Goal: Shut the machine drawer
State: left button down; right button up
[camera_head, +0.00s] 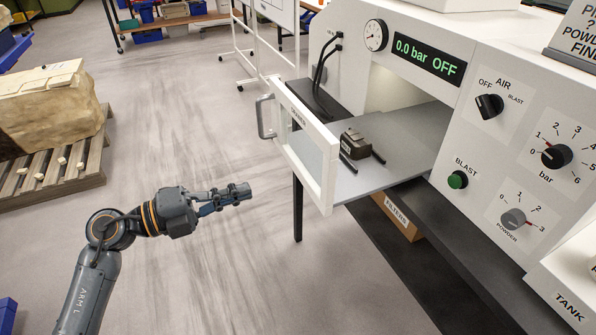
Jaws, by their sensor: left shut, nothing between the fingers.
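The machine drawer (405,160) is pulled out to the left from the white machine (455,45). Its white front panel (326,178) has a clear window and a metal handle (263,117) on its outer face. A small dark brown block with dark rods (357,148) lies on the drawer's grey floor. My left gripper (250,192) is shut and empty, left of the drawer front and apart from it, below the handle in the picture. My right gripper is not in view.
The machine's face carries a display reading 0.0 bar OFF (428,59), knobs and a green button (457,180). A cardboard box (398,216) sits under the drawer. A wooden pallet (60,170) bears a large block at left. Open floor lies between.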

aim_at(313, 171)
pick_arm(q)
jog(key=p+x, duration=0.3)
jog(key=x, duration=0.8)
jog(key=shift+d+r+p, duration=0.1)
jog(key=shift+d+p, duration=0.15)
jog(key=shift+p, duration=0.05)
jog(key=shift+w+d, duration=0.3)
jog(key=shift+d, duration=0.35)
